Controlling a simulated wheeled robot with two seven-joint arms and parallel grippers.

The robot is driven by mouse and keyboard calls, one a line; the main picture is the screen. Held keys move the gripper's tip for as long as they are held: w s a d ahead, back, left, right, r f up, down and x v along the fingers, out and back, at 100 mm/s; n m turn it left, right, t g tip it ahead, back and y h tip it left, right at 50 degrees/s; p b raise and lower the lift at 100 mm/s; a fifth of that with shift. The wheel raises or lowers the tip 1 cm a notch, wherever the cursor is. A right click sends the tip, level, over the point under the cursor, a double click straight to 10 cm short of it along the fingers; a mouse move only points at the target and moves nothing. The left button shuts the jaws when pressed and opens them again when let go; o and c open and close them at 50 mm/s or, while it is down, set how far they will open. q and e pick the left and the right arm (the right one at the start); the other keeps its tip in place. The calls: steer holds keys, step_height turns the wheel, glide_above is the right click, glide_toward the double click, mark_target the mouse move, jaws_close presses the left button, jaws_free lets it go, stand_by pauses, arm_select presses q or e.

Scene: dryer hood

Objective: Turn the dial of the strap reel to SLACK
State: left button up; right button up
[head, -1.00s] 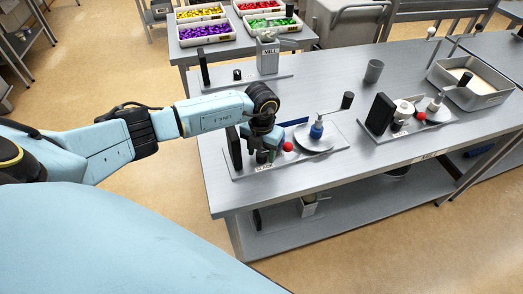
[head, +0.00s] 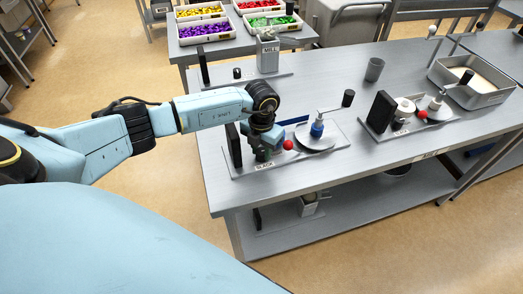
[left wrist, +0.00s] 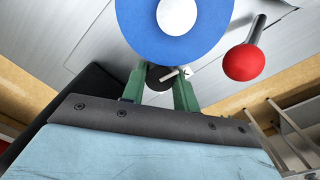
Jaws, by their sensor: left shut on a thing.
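The strap reel's base plate (head: 325,148) stands at the near left of the bench, with a label reading SLACK (head: 264,166) on its front edge. My left gripper (head: 264,152) points down at its left part. In the left wrist view its green fingers (left wrist: 160,88) are shut on the small dark dial (left wrist: 158,77), one finger on each side. A white pointer (left wrist: 174,74) on the dial points to the right. The blue reel (left wrist: 172,22) with a white centre lies just beyond. The head view mostly hides the dial. My right gripper is out of view.
A red ball lever (head: 288,145) stands close right of my gripper, also in the left wrist view (left wrist: 244,62). A black upright block (head: 233,145) is close on the left. A similar fixture (head: 382,113) and a tray (head: 470,90) stand farther right.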

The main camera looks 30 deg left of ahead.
arm_select(q)
steer(key=m+b, duration=0.2)
steer(key=m, duration=0.2)
steer(key=shift+f+b, duration=0.1)
steer(key=shift+b, duration=0.25)
steer(key=m+b, duration=0.2)
steer(key=m, duration=0.2)
steer(key=m+b, duration=0.3)
steer(key=m, duration=0.2)
steer(key=shift+b, duration=0.4)
steer(key=shift+m+b, duration=0.85)
steer(key=shift+m, duration=0.85)
steer(key=shift+r, duration=0.2)
steer(key=o, duration=1)
